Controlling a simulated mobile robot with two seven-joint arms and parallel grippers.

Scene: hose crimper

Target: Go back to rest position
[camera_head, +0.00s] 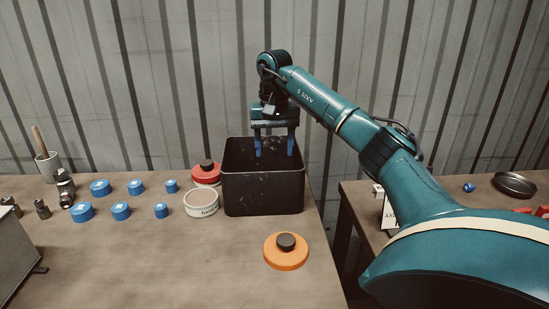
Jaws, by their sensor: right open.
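My right arm comes in from the right, and my right gripper (274,148) points down over the black bin (263,195). Its two blue fingers are apart, and nothing shows between them. The fingertips are at the bin's opening; I cannot tell how deep they reach. The bin's floor and any contents are hidden by its front wall. My left gripper is not in this view.
Left of the bin are a red-lidded container (206,174), a white tub (201,203) and several blue dies (121,211). An orange disc (285,252) with a black knob lies in front. A gap separates this table (180,270) from the right-hand one (352,196).

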